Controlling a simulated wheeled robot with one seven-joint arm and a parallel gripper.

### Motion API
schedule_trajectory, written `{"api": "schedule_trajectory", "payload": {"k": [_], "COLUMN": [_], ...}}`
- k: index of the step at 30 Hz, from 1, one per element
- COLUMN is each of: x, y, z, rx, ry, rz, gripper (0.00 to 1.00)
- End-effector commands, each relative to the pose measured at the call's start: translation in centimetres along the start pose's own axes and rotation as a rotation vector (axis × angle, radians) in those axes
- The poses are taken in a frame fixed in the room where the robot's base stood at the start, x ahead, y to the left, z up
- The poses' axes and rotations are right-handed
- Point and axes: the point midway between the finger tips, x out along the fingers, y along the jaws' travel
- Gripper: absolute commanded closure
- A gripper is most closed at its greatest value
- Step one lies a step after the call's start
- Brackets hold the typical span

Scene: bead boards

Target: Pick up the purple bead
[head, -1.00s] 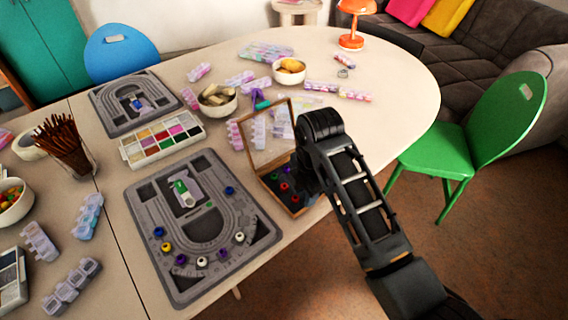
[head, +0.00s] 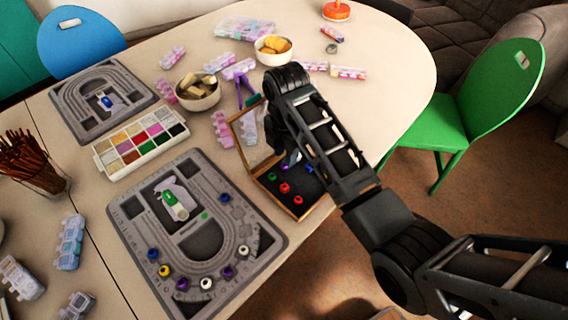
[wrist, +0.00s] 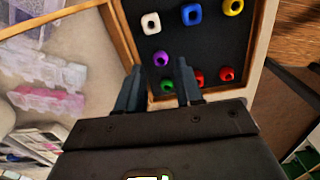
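A purple bead (wrist: 161,58) lies on the dark lining of an open wooden box (head: 312,206) in the wrist view. My gripper (wrist: 159,67) is open and empty above the box. In the wrist view the purple bead shows between the two fingertips, slightly ahead of them; the height gap is hard to judge. Two other purple beads (head: 182,284) and (head: 228,271) sit on the near grey bead board (head: 275,243).
Beside the purple bead are white (wrist: 151,22), blue (wrist: 191,14), yellow (wrist: 233,6), green (wrist: 168,86) and red (wrist: 227,73) beads. The box's raised lid (wrist: 122,35) stands close on the left. A bowl (head: 198,101) stands behind; a green chair (head: 490,95) is right.

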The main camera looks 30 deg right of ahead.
Motion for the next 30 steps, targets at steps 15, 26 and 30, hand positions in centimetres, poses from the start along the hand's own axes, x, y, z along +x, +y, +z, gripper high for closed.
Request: {"api": "schedule_trajectory", "payload": {"k": [15,26,30], "x": [3.8,3.8,3.8], "y": [0.0,0.0,0.0], "z": [-0.2,-0.2,-0.2], "rx": [0.001,0.001,0.001], "ry": [0.0,0.0,0.0], "rz": [0.0,0.0,0.0], "gripper": [0.64,0.95,1.0]}}
